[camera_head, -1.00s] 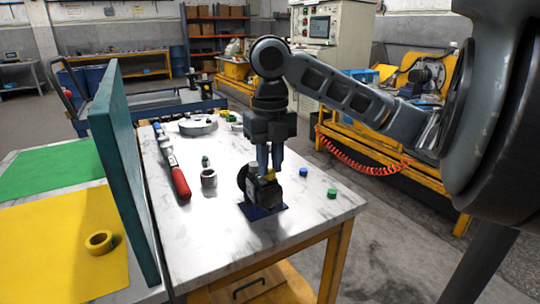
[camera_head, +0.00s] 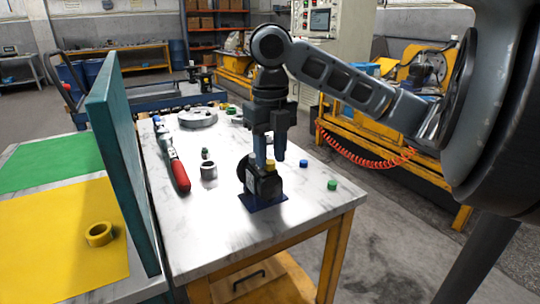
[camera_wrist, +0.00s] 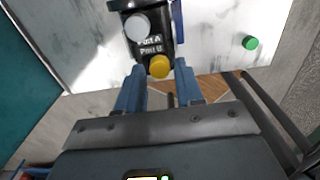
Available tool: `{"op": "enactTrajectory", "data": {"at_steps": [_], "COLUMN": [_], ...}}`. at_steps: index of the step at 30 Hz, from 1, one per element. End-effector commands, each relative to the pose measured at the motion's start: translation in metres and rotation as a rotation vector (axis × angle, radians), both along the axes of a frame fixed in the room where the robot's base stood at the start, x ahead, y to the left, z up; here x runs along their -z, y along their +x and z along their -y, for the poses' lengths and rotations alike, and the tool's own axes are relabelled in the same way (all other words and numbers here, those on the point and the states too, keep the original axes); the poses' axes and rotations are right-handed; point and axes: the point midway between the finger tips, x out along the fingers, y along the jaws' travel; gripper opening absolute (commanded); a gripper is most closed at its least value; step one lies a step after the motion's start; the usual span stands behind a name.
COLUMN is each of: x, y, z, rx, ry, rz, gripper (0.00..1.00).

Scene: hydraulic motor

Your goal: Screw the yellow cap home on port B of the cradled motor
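The dark motor (camera_head: 262,186) stands in its blue cradle (camera_head: 266,206) near the front of the table. In the wrist view the motor (camera_wrist: 140,50) carries the labels Port A and Port B. The yellow cap (camera_head: 269,165) sits on top at port B, and in the wrist view the yellow cap (camera_wrist: 159,68) shows by that label. A pale grey round piece (camera_wrist: 137,27) is at port A. My gripper (camera_head: 270,157) is open just above the yellow cap, one finger to each side, with gaps visible. How deep the cap is seated cannot be told.
A green cap (camera_head: 332,185) and a blue cap (camera_head: 303,163) lie right of the motor. A grey ring (camera_head: 209,171) and a red-handled tool (camera_head: 178,172) lie to the left. A teal panel (camera_head: 123,170) stands upright along the table's left side.

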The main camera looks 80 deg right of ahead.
Motion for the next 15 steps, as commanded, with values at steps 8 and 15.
{"op": "enactTrajectory", "data": {"at_steps": [8, 15], "x": [0.0044, 0.0027], "y": [0.0001, 0.0002], "z": [0.0002, 0.0001], "rx": [-0.380, -0.668], "ry": [-0.002, -0.002], "rz": [-0.001, -0.001], "gripper": [0.36, 0.36]}}
